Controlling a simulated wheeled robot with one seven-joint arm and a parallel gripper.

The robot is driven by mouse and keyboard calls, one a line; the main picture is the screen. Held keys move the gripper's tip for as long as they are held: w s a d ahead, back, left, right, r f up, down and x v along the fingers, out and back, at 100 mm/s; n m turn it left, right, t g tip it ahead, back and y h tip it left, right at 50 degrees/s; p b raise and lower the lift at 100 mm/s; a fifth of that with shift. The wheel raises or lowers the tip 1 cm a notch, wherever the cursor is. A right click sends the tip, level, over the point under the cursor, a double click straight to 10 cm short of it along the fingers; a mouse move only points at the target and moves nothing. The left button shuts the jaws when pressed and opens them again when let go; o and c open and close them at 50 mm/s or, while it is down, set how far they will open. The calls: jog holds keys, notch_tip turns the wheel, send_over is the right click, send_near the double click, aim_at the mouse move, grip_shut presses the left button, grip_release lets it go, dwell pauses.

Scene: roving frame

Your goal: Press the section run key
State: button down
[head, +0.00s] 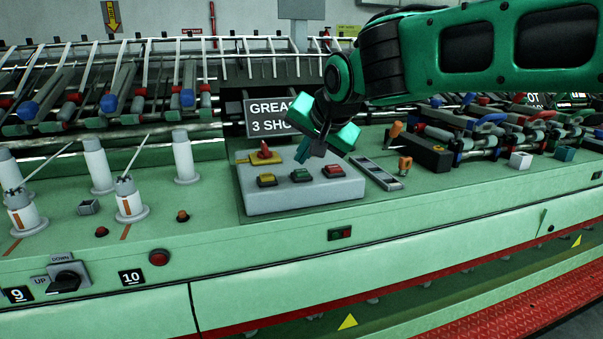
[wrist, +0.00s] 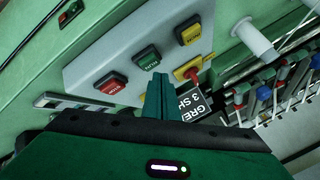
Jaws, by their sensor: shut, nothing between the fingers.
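The green key (head: 301,175), marked RUN in the wrist view (wrist: 148,57), is the middle one of a row on a grey sloped control box (head: 262,203). A yellow key (head: 266,180) is on its left and a red key (head: 333,171) on its right in the head view. My gripper (head: 300,160) is shut and empty, its fingers pointing down just above and behind the green key. In the wrist view, the closed fingertips (wrist: 157,76) end right beside the green key and overlap its edge. A small gap seems to show in the head view; contact is unclear.
A red knob on a yellow plate (head: 264,152) sits behind the keys, close to my fingers. A "GREASE" sign (head: 272,117) stands behind the box. An orange-handled tool (head: 396,130) lies to the right. White posts (head: 97,165) stand to the left.

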aim_at(304, 173)
jog(key=shift+r, duration=0.1)
jog(key=shift+r, duration=2.45)
jog(key=s+d+f+g+h, duration=0.1)
jog(key=s+d+f, duration=0.3)
jog(key=d, duration=0.6)
jog(key=s+d+f+m+g+h, duration=0.1)
jog(key=s+d+f+g+h, duration=0.15)
jog(key=d+f, duration=0.45)
jog(key=s+d+f+g+h, duration=0.15)
jog(key=s+d, duration=0.25)
jog(key=d, duration=0.8)
jog(key=s+d+f+g, duration=0.1)
jog(key=s+d+f, duration=0.2)
jog(key=s, duration=0.5)
jog(key=s+d+f+g+y, duration=0.1)
jog(key=s+d+f, duration=0.3)
jog(key=s, duration=0.4)
jog(key=s+d+f+g, duration=0.1)
jog(key=s+d+f, duration=0.2)
jog(key=s+f, duration=0.2)
jog(key=s, duration=0.3)
jog(key=shift+s+d+f+m+g+y, duration=0.15)
jog(key=shift+s+f+m+g+y, duration=0.1)
jog(key=shift+f+m+g+y, duration=0.15)
